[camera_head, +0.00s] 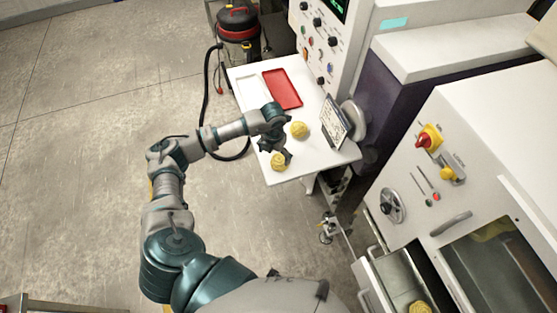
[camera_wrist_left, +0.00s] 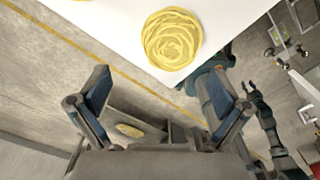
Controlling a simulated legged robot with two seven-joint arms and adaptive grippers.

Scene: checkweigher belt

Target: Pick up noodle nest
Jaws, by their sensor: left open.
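One yellow noodle nest (camera_head: 278,161) sits near the front corner of the white table (camera_head: 330,149). A second noodle nest (camera_head: 299,129) sits farther back on the same table. My left gripper (camera_head: 274,148) is open above the front nest, its fingers partly covering the view there. In the left wrist view a noodle nest (camera_wrist_left: 172,40) lies on the white surface beyond the open left fingers (camera_wrist_left: 155,95), with nothing clearly held between them. A teal and grey arm with a claw-like end (camera_wrist_left: 252,90) shows at the right there; its jaw state is unclear.
A red tray (camera_head: 283,89) and a white tray (camera_head: 250,92) lie at the back of the table. A tilted display (camera_head: 335,121) stands on its right side. Another nest (camera_head: 419,307) is in the machine's open drawer. A red vacuum (camera_head: 238,24) stands behind.

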